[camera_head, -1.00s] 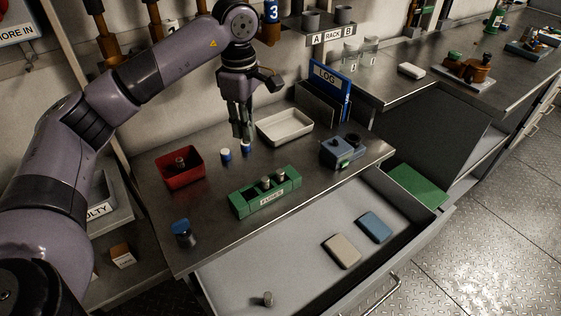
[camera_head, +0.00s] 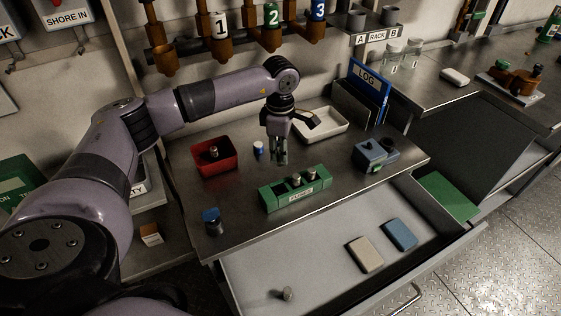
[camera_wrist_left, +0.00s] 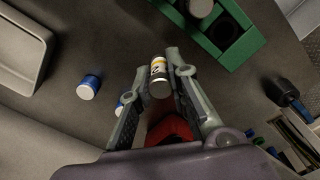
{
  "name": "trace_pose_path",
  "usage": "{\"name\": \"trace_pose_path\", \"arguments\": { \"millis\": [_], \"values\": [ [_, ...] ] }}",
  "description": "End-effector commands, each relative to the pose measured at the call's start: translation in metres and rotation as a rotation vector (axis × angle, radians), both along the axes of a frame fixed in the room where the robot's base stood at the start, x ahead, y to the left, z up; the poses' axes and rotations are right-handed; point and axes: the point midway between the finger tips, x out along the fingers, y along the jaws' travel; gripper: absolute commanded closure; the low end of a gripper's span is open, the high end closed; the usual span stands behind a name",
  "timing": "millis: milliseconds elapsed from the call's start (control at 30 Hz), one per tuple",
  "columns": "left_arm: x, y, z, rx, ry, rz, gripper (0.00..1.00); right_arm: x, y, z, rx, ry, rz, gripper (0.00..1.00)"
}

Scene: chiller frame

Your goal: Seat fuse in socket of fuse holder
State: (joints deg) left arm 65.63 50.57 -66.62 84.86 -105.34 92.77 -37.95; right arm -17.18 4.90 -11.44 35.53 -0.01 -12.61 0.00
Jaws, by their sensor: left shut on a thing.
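My left gripper (camera_head: 280,160) is above the table, just behind the green fuse holder (camera_head: 290,202) with its "FUSES" label. In the left wrist view the gripper (camera_wrist_left: 160,85) is shut on a fuse (camera_wrist_left: 158,69), a cylinder with a white and yellow band and a grey metal end. The held fuse is apart from the holder (camera_wrist_left: 249,42). In the left wrist view, an open dark square socket (camera_wrist_left: 223,32) shows beside a grey fuse top (camera_wrist_left: 200,7). My right gripper is not in view.
A red bin (camera_head: 233,158) with a grey-topped piece stands left. A white tray (camera_head: 322,130) and blue-grey device (camera_head: 377,155) are to the right. The open drawer (camera_head: 325,278) juts out in front, holding several items.

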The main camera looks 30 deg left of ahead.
Motion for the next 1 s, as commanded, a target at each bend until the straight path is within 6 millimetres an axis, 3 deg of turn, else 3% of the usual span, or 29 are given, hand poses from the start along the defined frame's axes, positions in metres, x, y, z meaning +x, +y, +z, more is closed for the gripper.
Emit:
{"name": "trace_pose_path", "arguments": {
  "millis": [167, 400, 767, 800, 1000],
  "values": [
    [0.000, 0.000, -0.013, 0.001, 0.001, -0.001, 1.00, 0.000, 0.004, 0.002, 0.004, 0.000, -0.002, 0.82],
    [0.000, 0.000, -0.045, 0.001, 0.000, 0.000, 1.00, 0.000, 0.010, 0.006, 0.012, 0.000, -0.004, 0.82],
    [0.000, 0.000, -0.051, 0.000, -0.001, -0.001, 1.00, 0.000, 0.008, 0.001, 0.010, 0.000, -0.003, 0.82],
    [0.000, 0.000, -0.050, 0.000, -0.001, -0.001, 0.82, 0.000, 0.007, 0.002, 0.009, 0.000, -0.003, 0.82],
    [0.000, 0.000, -0.049, 0.000, -0.001, -0.001, 0.69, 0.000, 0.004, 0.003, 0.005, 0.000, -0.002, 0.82]
  ]
}}
